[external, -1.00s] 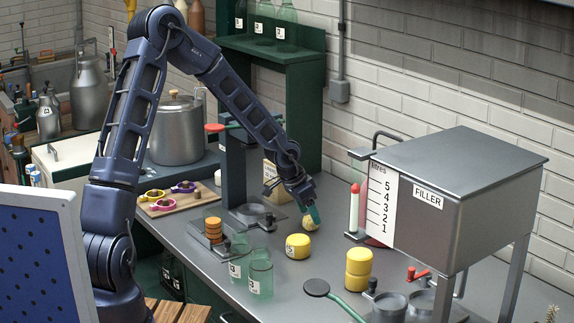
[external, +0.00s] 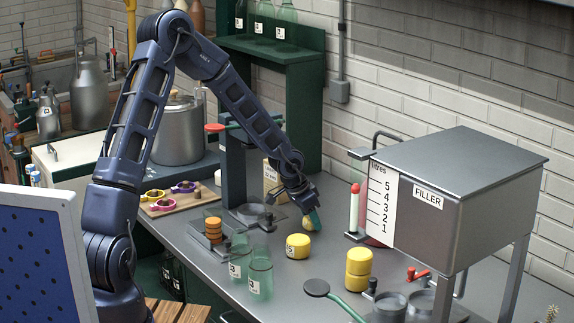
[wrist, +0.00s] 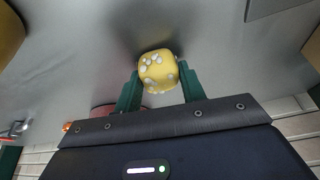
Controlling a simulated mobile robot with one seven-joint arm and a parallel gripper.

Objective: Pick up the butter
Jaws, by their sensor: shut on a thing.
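The butter, a small yellow lump with pale patches (wrist: 157,71), sits between the two green fingers of my gripper (wrist: 158,88) in the wrist view. The fingers touch it on its left and right sides. In the external view my gripper (external: 312,214) points down behind the yellow cylinders, and the butter (external: 308,223) shows partly behind a finger. The butter is at or just above the grey worktop; I cannot tell whether it touches it.
A yellow cylinder (external: 298,246) stands just in front of my gripper, and stacked ones (external: 358,268) stand to the right. Glass jars (external: 260,274) stand front left. The filler (external: 460,190) stands at right. The press (external: 236,165) stands close behind on the left.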

